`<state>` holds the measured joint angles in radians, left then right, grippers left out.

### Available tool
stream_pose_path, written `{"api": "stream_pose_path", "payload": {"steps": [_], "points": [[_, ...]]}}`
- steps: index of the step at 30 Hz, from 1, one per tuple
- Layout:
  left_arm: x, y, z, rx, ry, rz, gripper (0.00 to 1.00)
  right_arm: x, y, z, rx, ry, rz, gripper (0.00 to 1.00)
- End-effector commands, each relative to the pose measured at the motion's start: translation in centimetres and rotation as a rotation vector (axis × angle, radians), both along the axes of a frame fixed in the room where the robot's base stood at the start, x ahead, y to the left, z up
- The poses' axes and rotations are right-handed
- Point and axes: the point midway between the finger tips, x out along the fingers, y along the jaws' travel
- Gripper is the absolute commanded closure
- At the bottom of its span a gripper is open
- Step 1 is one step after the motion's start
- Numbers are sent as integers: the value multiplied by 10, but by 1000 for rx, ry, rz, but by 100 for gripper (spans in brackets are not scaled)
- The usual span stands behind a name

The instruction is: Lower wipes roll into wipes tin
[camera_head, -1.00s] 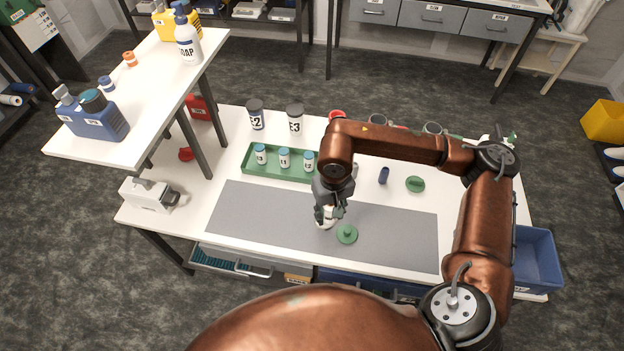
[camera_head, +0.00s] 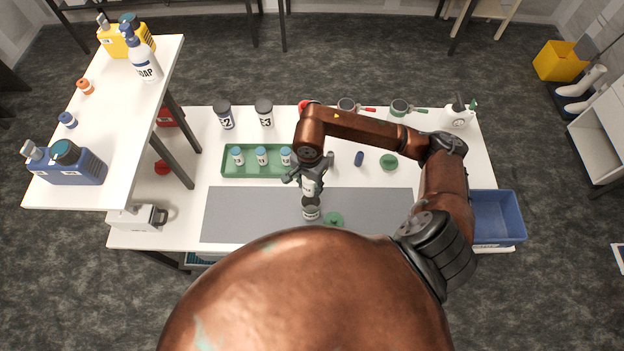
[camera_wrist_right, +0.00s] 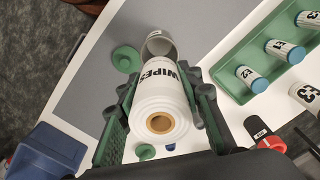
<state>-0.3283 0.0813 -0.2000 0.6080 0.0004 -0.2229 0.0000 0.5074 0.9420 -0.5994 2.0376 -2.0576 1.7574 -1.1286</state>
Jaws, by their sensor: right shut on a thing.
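My right gripper (camera_head: 307,178) is shut on the wipes roll (camera_head: 309,188), a white cylinder. The right wrist view shows the roll (camera_wrist_right: 160,98) between the green finger pads, its black WIPES lettering and brown core facing the camera. The wipes tin (camera_head: 311,213), a grey open can, stands on the grey mat just below the roll. In the right wrist view the tin's open mouth (camera_wrist_right: 158,45) shows beyond the roll's far end, partly hidden by it. I cannot tell whether roll and tin touch. My left gripper is not in view.
A green lid (camera_head: 334,218) lies on the grey mat (camera_head: 240,218) right of the tin. A green tray (camera_head: 229,171) with small labelled bottles is left of my gripper. Jars E2 (camera_head: 224,115) and E3 (camera_head: 264,113) stand behind it. A blue bin (camera_head: 497,216) is at the right edge.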

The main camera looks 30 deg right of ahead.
Motion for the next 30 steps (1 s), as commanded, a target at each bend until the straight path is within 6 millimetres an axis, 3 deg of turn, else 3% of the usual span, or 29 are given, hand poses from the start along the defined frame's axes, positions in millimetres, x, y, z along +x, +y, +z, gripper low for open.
{"api": "stream_pose_path", "payload": {"steps": [2, 7, 10, 24, 30], "points": [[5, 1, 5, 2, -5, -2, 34, -2, -2, -1, 0, 3, -45, 91], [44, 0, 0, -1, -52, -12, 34, -3, -3, -13, -1, 4, -62, 91], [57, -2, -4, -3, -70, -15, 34, -3, -2, -24, -1, 4, -61, 91], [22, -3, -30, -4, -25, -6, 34, -3, -3, -74, -2, 4, -58, 91], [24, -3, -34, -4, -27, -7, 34, -2, -3, -84, -1, 3, -58, 91]]}}
